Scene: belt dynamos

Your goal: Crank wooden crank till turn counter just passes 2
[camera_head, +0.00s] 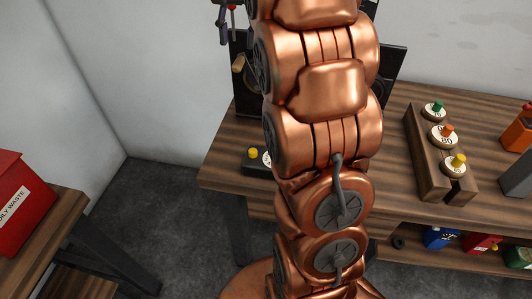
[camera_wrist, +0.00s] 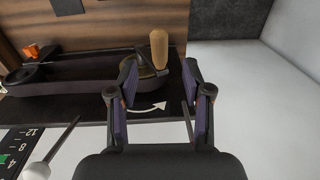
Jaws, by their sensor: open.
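The wooden crank handle (camera_wrist: 159,48) stands out from a round hub (camera_wrist: 153,70) on a dark panel in the wrist view. In the head view the handle (camera_head: 238,63) shows at the panel's left edge, left of my arm. My gripper (camera_wrist: 160,74) is open, its two purple-lined fingers on either side of the handle's lower part in the picture. Nothing is seen clamped between them; whether they touch the handle I cannot tell. A curved white arrow (camera_wrist: 148,108) is on the panel. I cannot make out a turn counter reading.
A dark belt (camera_wrist: 85,88) runs left from the hub. A numbered scale (camera_wrist: 22,145) with a green mark lies at lower left. In the head view, a wooden block (camera_head: 422,165) with several weights stands on the bench, right of my arm. A red bin (camera_head: 25,205) is at left.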

